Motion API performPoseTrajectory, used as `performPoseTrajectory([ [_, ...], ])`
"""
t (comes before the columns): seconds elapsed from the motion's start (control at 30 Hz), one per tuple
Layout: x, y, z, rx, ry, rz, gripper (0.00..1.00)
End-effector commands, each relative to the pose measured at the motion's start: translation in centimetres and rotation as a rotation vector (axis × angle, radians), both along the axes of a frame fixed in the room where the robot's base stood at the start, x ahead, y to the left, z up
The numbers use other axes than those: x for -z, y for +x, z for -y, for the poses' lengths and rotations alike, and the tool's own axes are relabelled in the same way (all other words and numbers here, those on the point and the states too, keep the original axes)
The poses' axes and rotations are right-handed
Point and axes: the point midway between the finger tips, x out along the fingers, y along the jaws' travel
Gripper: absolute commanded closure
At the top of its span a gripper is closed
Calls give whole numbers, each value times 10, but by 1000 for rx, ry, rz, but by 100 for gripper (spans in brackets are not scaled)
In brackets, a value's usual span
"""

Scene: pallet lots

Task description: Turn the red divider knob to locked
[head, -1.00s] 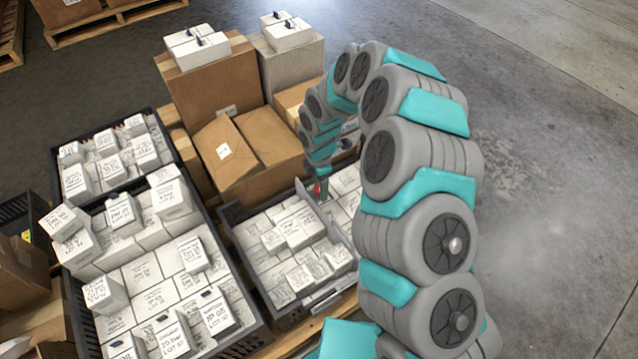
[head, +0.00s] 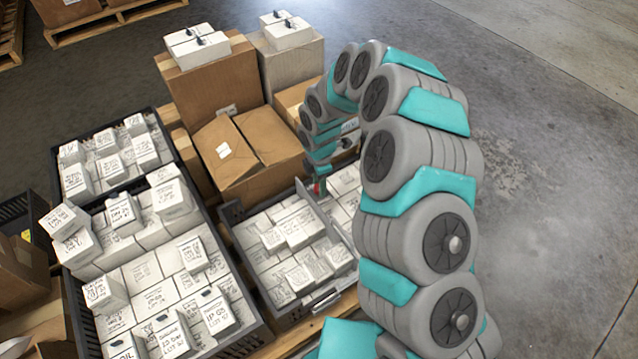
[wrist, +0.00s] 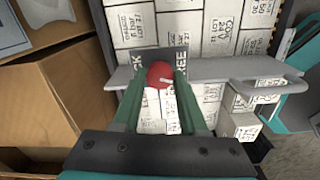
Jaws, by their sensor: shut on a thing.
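The red knob (wrist: 160,75) sits on the grey divider (wrist: 208,72) in the wrist view. Behind it is a dark label plate (wrist: 147,58), with "CK" readable at its left and "REE" at its right; the rest of the lettering is covered. A pale pointer mark on the knob points right, toward the "REE" side. My gripper (wrist: 161,80) is shut on the knob, one green finger on each side. In the head view, a little red of the knob (head: 318,188) shows at my gripper's end.
The divider spans a dark crate (head: 232,212) filled with white boxes, and a grey handle (wrist: 262,88) is at its right in the wrist view. Cardboard boxes (head: 250,150) stand close behind. A second filled crate (head: 255,335) is at left. Open floor (head: 560,200) lies at right.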

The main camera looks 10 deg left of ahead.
Motion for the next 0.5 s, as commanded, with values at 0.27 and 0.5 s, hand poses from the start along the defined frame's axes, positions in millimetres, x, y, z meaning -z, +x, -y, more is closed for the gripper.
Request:
performPoseTrajectory([
  [0.27,1,0,1,39,-1,-1,100],
  [0.5,2,0,1,176,-1,0,100],
])
